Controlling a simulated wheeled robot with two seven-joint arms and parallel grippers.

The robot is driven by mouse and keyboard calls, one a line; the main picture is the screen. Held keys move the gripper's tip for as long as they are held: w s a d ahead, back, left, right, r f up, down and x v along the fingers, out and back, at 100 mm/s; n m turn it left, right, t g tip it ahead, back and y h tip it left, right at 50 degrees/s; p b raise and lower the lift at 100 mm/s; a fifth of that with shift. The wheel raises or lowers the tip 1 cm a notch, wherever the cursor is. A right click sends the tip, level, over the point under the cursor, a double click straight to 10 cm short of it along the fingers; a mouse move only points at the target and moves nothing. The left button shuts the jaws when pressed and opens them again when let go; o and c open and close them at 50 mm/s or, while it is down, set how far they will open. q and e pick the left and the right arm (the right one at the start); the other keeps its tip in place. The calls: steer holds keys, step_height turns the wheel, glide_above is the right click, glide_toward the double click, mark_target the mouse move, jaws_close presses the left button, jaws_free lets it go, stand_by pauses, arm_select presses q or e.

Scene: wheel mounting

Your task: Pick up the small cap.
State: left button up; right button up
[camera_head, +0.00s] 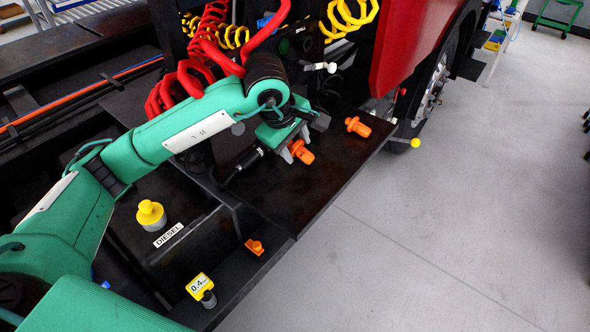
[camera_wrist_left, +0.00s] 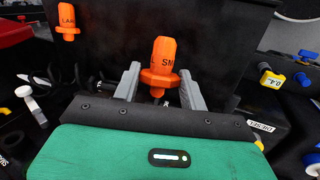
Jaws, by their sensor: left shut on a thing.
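The small cap (camera_wrist_left: 163,55) is orange, with lettering starting "SM" on it, and shows between the two grey fingers of my left gripper (camera_wrist_left: 159,88) in the left wrist view. In the head view the small cap (camera_head: 302,152) is at the fingertips of my left gripper (camera_head: 294,152), over the black platform (camera_head: 300,195). The gripper is shut on the cap, around its lower part. I cannot tell whether the cap touches the platform. A second orange cap (camera_head: 358,127), lettered "LAR" in the left wrist view (camera_wrist_left: 67,20), stands to the right in the head view. My right gripper is not in view.
Red coiled hoses (camera_head: 185,85) and a black upright structure are close behind the left arm. A yellow cap (camera_head: 151,214), an orange piece (camera_head: 255,246) and a yellow "0.4" tag (camera_head: 199,286) are nearer. A red truck body (camera_head: 415,40) rises at right; the grey floor (camera_head: 450,230) is clear.

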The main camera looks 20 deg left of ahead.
mark_target(295, 143)
arm_select(q)
step_height(295, 143, up, 11)
steer(key=b, duration=0.2)
steer(key=shift+b, duration=0.4)
steer(key=shift+o, duration=0.9)
steer(key=c, duration=0.3)
steer(key=shift+f, duration=0.1)
